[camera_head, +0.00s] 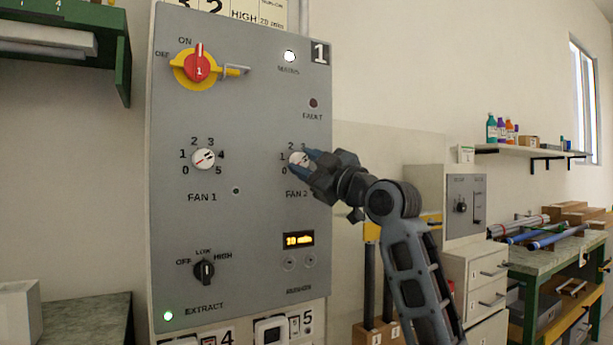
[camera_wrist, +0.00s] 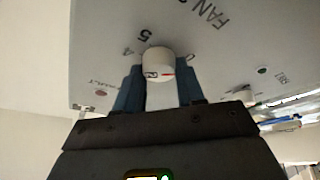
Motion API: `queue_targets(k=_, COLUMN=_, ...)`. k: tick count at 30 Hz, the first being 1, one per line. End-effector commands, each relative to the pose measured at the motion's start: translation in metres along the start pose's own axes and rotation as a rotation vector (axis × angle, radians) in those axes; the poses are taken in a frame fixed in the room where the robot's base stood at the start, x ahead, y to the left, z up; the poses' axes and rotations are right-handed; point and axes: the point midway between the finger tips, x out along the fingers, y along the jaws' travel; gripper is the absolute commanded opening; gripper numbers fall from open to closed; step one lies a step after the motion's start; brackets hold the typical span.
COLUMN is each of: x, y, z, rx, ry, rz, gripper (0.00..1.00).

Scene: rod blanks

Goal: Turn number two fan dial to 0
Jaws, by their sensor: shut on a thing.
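The number two fan dial (camera_head: 297,157) is a small round white knob on the grey control panel (camera_head: 255,215), above the label FAN 2. My gripper (camera_head: 313,163) reaches it from the right and is shut on it, hiding part of the dial and its scale. In the wrist view the white dial (camera_wrist: 158,61) sits between my two blue fingers (camera_wrist: 158,82), with a red mark on its near side, towards the right. There the panel is upside down, with 5 and 4 left of the dial and 0 to its right. I cannot tell which number the mark meets.
The FAN 1 dial (camera_head: 204,159) is left of FAN 2 on the panel. A red and yellow main switch (camera_head: 199,67) is at the top left, a black EXTRACT knob (camera_head: 205,271) at the bottom left. A lit display (camera_head: 298,240) is below FAN 2.

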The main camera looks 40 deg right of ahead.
Motion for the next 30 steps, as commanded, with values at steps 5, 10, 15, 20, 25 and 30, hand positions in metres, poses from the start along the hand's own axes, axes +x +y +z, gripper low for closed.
queue_targets(k=5, x=0.0000, y=0.0002, z=0.0001, rx=-0.040, ry=0.003, rz=-0.016, gripper=0.08)
queue_targets(k=10, x=0.0002, y=0.0006, z=-0.0002, rx=-0.051, ry=0.003, rz=-0.021, gripper=0.08)
queue_targets(k=15, x=0.0003, y=0.0008, z=-0.0004, rx=-0.052, ry=0.003, rz=-0.021, gripper=0.08)
queue_targets(k=20, x=0.0003, y=0.0008, z=-0.0004, rx=-0.052, ry=0.003, rz=-0.021, gripper=0.39)
queue_targets(k=25, x=0.0003, y=0.0007, z=-0.0003, rx=-0.051, ry=0.003, rz=-0.021, gripper=0.56)
queue_targets(k=30, x=0.0003, y=0.0005, z=-0.0002, rx=-0.050, ry=0.003, rz=-0.021, gripper=0.63)
